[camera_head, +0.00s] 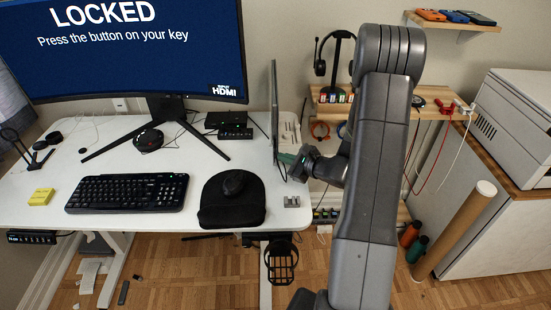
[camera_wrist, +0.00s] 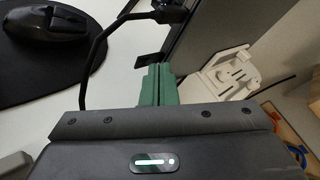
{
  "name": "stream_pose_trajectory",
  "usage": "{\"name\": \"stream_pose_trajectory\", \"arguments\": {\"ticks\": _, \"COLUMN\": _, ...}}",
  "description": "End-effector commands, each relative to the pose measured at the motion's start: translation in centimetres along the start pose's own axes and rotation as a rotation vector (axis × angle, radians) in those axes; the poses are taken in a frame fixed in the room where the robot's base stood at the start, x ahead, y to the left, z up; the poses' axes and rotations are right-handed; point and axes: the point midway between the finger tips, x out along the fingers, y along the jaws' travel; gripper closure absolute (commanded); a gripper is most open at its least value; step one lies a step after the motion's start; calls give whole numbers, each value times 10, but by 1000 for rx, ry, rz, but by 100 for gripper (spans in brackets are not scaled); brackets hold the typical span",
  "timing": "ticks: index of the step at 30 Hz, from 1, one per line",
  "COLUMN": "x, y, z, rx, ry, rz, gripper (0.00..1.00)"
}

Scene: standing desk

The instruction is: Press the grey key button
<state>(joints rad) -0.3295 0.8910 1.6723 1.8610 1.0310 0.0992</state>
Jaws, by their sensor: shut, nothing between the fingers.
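The monitor (camera_head: 135,40) reads "LOCKED – Press the button on your key". I cannot make out a grey key button for certain in either view. A small grey block (camera_head: 291,201) sits on the desk's right front corner, right of the mouse pad; I cannot tell whether it is the key. My gripper (camera_head: 284,158) is over the right side of the desk, beside the thin upright dark screen (camera_head: 274,105) seen edge-on. In the wrist view its green fingers (camera_wrist: 160,72) are together and hold nothing. My gripper hides part of what lies behind it.
A mouse (camera_head: 233,184) on a black pad (camera_head: 218,211) and a keyboard (camera_head: 127,192) lie on the white desk (camera_head: 60,217). A dark thin stand arm (camera_wrist: 97,45) and a white tray (camera_wrist: 228,70) are close to my fingers. A wooden shelf (camera_head: 436,112) is to the right.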

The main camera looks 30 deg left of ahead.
Motion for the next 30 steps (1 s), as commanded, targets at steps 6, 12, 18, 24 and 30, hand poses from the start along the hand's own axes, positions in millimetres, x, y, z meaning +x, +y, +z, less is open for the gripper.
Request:
{"name": "stream_pose_trajectory", "arguments": {"ticks": 6, "x": 2, "y": 2, "z": 1, "rx": 0, "ry": 0, "rz": 0, "gripper": 100}}
{"name": "stream_pose_trajectory", "arguments": {"ticks": 12, "x": 2, "y": 2, "z": 2, "rx": 0, "ry": 0, "rz": 0, "gripper": 100}}
{"name": "stream_pose_trajectory", "arguments": {"ticks": 18, "x": 2, "y": 2, "z": 2, "rx": 0, "ry": 0, "rz": 0, "gripper": 100}}
{"name": "stream_pose_trajectory", "arguments": {"ticks": 24, "x": -3, "y": -2, "z": -3, "rx": -1, "ry": 0, "rz": -1, "gripper": 100}}
{"name": "stream_pose_trajectory", "arguments": {"ticks": 30, "x": -8, "y": -6, "z": -6, "rx": 0, "ry": 0, "rz": 0, "gripper": 100}}
